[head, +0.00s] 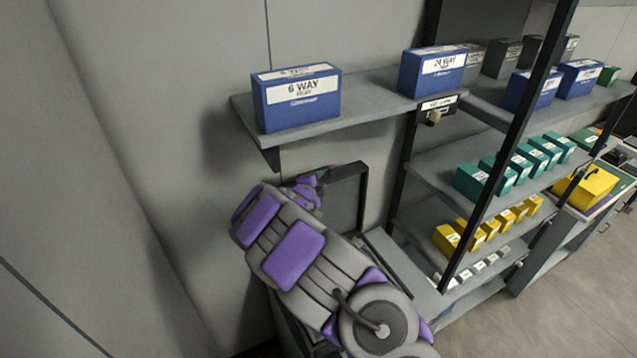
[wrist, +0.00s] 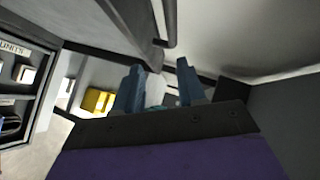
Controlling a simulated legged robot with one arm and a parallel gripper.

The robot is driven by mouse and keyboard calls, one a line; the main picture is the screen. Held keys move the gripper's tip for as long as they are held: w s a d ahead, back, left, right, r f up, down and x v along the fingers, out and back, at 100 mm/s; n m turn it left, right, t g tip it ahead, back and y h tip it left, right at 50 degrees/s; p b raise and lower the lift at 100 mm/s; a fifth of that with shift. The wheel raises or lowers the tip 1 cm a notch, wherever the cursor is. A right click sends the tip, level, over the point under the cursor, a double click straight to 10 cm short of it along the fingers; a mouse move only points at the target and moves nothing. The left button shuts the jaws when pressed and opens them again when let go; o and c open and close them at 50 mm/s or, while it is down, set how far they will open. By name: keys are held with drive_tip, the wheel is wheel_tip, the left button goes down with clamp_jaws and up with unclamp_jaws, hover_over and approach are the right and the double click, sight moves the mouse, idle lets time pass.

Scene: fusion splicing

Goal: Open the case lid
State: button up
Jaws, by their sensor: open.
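A dark-framed grey panel (head: 346,203), which looks like the case lid, stands raised behind my arm in the head view. The case below it is mostly hidden by my arm. My gripper (wrist: 161,88) shows two blue fingers spread apart in the wrist view, with nothing clearly held between them. In the head view my wrist is just left of the panel, and the fingertips cannot be made out. A dark edge with a bar (wrist: 168,24) lies just beyond the fingers in the wrist view; I cannot tell whether they touch it.
A wall shelf (head: 375,103) with blue boxes (head: 297,98) hangs above the panel. A black-framed rack with teal boxes (head: 484,180) and yellow boxes stands to the right. The wall is close on the left. Open floor (head: 575,290) lies at the lower right.

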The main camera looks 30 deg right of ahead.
drive_tip(key=b+v, duration=0.1)
drive_tip(key=v, duration=1.6)
drive_tip(key=shift+a+b, duration=0.2)
drive_tip(key=shift+b, duration=0.1)
drive_tip(key=s+d+m+g+h+b, duration=0.1)
drive_tip(key=s+d+m+g+b, duration=0.3)
drive_tip(key=s+m, duration=0.55)
drive_tip(key=s+d+m+g+h+b, duration=0.15)
drive_tip(key=s+d+m+b, duration=0.4)
drive_tip(key=m, duration=0.65)
drive_tip(key=s+f+m+g+y+b, duration=0.25)
drive_tip(key=s+f+m+b, duration=0.25)
drive_tip(key=s+m, duration=0.4)
drive_tip(key=s+a+f+m+g+y+b, duration=0.1)
drive_tip(key=s+a+f+m+y+b, duration=0.4)
drive_tip(key=s+a+f+m, duration=0.2)
drive_tip(key=s+a+f+m+g+y+b, duration=0.2)
drive_tip(key=s+a+f+m+y+b, duration=0.3)
drive_tip(key=a, duration=0.9)
drive_tip(key=s+f+m, duration=0.3)
drive_tip(key=s+m, duration=0.2)
drive_tip(key=s, duration=0.1)
drive_tip(key=shift+s+f+m+y+b, duration=0.15)
drive_tip(key=shift+f+m+y+b, duration=0.1)
drive_tip(key=shift+m+y+b, duration=0.15)
